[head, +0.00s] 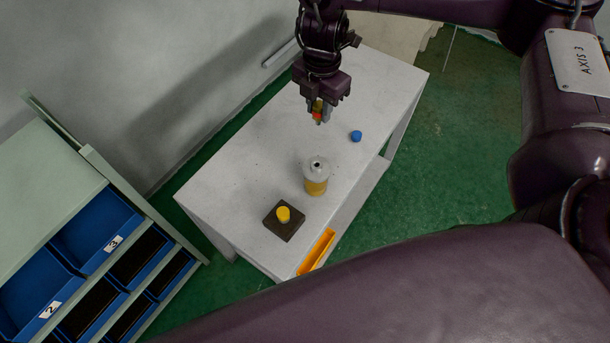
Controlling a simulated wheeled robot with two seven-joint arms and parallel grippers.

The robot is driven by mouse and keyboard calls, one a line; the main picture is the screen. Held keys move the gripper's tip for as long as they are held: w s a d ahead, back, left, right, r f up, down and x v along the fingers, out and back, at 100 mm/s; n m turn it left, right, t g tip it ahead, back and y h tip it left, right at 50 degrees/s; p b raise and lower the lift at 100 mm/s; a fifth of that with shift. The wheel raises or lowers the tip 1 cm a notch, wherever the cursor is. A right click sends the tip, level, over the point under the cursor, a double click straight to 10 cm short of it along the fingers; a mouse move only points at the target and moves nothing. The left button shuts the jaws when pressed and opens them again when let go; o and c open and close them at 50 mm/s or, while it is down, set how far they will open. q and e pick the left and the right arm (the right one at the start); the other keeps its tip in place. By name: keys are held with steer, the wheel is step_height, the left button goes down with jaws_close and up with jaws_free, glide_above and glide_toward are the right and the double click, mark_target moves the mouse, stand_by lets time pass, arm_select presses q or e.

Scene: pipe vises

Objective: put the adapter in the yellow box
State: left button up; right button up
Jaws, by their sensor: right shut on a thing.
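My right gripper (319,112) is above the far half of the white table, pointing down. It is shut on a small yellow and red piece (317,108), mostly hidden between the fingers; I cannot tell for certain whether this is the adapter. The yellow box (317,252) is a narrow orange-yellow open container at the table's near right edge, well apart from the gripper. My left gripper is not in view.
On the white table (240,165), a grey-and-yellow cylinder (316,178) stands upright mid-table. A dark square block (285,232) with a yellow cylinder (283,214) is nearer. A blue cap (356,136) lies right. Blue bins (95,232) stand left. The table's left part is clear.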

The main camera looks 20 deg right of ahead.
steer(key=s+a+f+m+b, duration=0.1)
steer(key=m+b, duration=0.3)
steer(key=m, duration=0.7)
steer(key=s+a+f+m+b, duration=0.1)
steer(key=a+m+b, duration=0.3)
steer(key=m, duration=0.7)
steer(key=shift+s+f+m+b, duration=0.3)
steer(key=shift+s+f, duration=0.1)
steer(key=shift+f, duration=0.45)
